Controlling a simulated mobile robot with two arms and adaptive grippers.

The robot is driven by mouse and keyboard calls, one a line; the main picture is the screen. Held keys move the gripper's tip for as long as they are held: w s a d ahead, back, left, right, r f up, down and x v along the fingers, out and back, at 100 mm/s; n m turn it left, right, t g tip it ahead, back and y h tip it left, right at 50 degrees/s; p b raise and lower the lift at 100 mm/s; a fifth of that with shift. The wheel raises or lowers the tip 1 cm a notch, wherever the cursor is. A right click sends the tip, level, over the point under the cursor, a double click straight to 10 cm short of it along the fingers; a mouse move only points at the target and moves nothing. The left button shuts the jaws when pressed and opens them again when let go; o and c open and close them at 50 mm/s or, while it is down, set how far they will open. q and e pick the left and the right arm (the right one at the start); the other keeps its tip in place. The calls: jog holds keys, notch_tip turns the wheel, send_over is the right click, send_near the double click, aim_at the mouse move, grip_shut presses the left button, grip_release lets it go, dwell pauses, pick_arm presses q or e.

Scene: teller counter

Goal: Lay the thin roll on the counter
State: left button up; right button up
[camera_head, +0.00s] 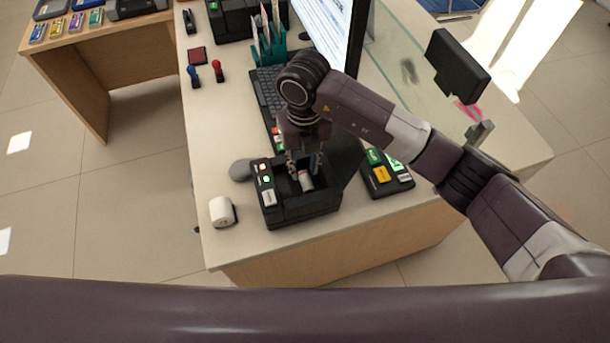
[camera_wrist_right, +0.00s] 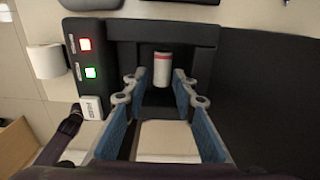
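The thin roll (camera_head: 306,181), a small whitish cylinder with a red end band, sits in the open bay of the black printer (camera_head: 300,212). The wrist view shows the roll (camera_wrist_right: 162,72) just beyond the fingertips, inside the printer bay. My right gripper (camera_head: 304,163) points down over this bay. In the wrist view its blue-padded fingers (camera_wrist_right: 158,90) are apart with nothing clamped between them. The counter (camera_head: 228,160) is pale and has bare surface left of the printer. My left gripper is not in view.
A thicker white roll (camera_head: 221,212) stands left of the printer near the counter's edge. A grey mouse (camera_head: 241,170) lies behind it. A keypad (camera_head: 385,176), keyboard (camera_head: 268,92), monitor (camera_head: 325,28) and glass screen (camera_head: 400,80) crowd the right and back.

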aim_at(305, 180)
notch_tip(305, 180, down, 5)
jog(key=shift+s+d+r+p, duration=0.1)
jog(key=shift+d+r+p, duration=0.1)
jog(key=shift+p, duration=0.8)
jog(key=shift+a+f, duration=0.1)
jog(key=shift+f, duration=0.25)
jog(key=c, duration=0.5)
jog(key=shift+r, duration=0.1)
